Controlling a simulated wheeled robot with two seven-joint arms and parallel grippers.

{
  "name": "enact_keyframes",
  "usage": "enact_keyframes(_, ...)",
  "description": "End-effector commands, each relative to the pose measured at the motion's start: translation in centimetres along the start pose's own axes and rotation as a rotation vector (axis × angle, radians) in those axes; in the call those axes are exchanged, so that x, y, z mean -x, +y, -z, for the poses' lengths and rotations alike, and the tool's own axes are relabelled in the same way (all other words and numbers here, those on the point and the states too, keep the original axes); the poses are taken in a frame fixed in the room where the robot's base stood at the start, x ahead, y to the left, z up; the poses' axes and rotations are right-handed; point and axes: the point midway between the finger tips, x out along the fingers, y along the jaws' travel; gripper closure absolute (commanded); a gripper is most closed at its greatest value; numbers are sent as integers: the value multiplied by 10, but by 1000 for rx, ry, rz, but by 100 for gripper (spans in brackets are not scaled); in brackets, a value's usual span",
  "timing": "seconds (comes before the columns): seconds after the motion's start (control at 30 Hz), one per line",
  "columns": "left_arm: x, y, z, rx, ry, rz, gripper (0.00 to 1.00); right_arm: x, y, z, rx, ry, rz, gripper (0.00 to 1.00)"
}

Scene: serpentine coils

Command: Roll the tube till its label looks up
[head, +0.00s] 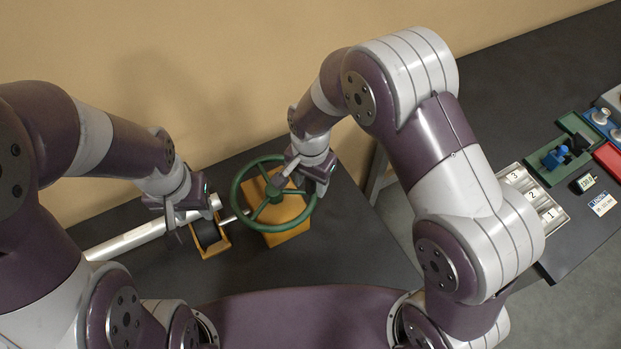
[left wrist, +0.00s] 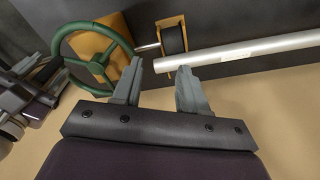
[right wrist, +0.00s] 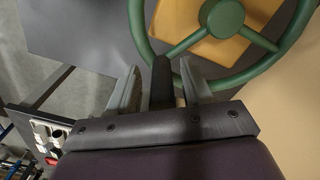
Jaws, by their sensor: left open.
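The silver tube (head: 135,239) lies at the left of the table, its end by a black roller (head: 207,234) in an orange frame. In the left wrist view the tube (left wrist: 225,54) shows a faint paler patch; I cannot tell if it is the label. My left gripper (head: 182,215) is open and empty near the tube's end. The green handwheel (head: 236,201) stands on an orange block. My right gripper (right wrist: 160,68) is open at the wheel's right rim, with the wheel's dark handle (right wrist: 162,88) between its fingers and gaps showing on both sides.
A second table at the right holds a numbered tray (head: 552,216), a green tray (head: 541,166) with a blue piece, a small display (head: 585,182) and a label card (head: 602,204). A tan wall (head: 230,60) stands close behind. The table right of the wheel block is clear.

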Motion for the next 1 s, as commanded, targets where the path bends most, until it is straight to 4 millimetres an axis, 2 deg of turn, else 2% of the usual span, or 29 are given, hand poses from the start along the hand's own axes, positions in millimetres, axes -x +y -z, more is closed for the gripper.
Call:
enact_keyframes(0.07,-1,0,0,0,0,0,57,2,0,0,0,1,1,50)
enact_keyframes(0.17,-6,0,-1,0,0,0,57,16,-1,1,0,3,5,50)
enact_keyframes(0.4,-22,0,-3,0,0,0,57,79,0,0,0,4,6,50)
enact_keyframes(0.6,-23,0,-3,0,0,0,57,119,0,0,0,2,2,50)
enact_keyframes(0.73,-23,0,-3,0,0,0,57,127,1,-1,0,1,1,50)
enact_keyframes(1.0,-23,0,-3,0,0,0,57,127,1,-1,0,1,0,50)
